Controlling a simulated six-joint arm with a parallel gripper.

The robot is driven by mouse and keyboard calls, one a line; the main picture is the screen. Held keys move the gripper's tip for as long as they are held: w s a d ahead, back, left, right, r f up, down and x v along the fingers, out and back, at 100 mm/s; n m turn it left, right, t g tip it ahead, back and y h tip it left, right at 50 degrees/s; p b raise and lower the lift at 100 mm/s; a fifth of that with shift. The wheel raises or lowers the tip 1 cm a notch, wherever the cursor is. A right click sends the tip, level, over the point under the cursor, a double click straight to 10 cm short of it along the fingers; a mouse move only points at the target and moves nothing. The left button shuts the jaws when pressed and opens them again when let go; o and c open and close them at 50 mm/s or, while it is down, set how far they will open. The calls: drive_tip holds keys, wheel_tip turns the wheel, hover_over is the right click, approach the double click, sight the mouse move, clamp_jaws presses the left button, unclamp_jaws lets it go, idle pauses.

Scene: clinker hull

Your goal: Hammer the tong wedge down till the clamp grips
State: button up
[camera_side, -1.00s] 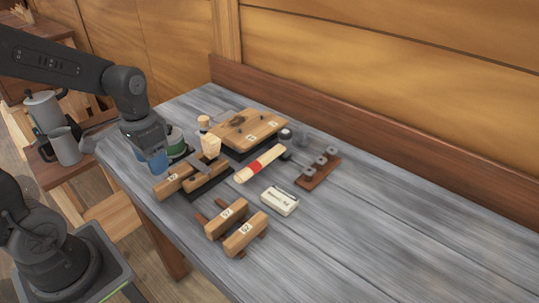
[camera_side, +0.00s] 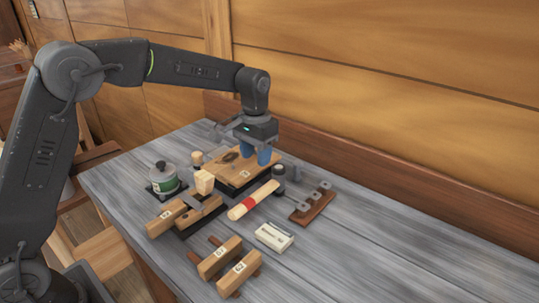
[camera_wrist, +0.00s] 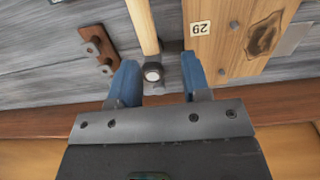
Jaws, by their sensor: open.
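The hammer lies on the bench; its pale wooden handle (camera_side: 265,193) has a red band. Its dark head, with a pale round face (camera_wrist: 152,72), shows at the handle's far end. My gripper (camera_side: 257,155) has blue fingertips, is open and empty, and is over the back of the bench by the hammer head. In the wrist view the head's round face lies between the fingertips (camera_wrist: 160,82); the height gap is unclear. The pale wedge (camera_side: 204,182) stands upright at the wooden tong clamp (camera_side: 166,217), front left. How deep it sits is hidden.
A numbered plank (camera_side: 240,172) lies close behind the handle. A brown rack with grey pegs (camera_side: 312,205) is to the right. A white box (camera_side: 274,236), two numbered blocks (camera_side: 228,262) and a green-banded pot (camera_side: 163,179) stand around. The right of the bench is clear.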

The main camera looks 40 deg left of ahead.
sight(270, 183)
drive_tip(key=shift+w+d+f, duration=0.2)
drive_tip(key=shift+w+d, duration=0.4)
drive_tip(key=shift+w+d+f, duration=0.2)
drive_tip(key=shift+w+d, duration=0.35)
drive_tip(key=shift+d, duration=0.05)
drive_tip(key=shift+f, duration=4.45)
clamp_jaws()
drive_tip(key=shift+r, duration=0.75)
drive_tip(key=shift+r, duration=4)
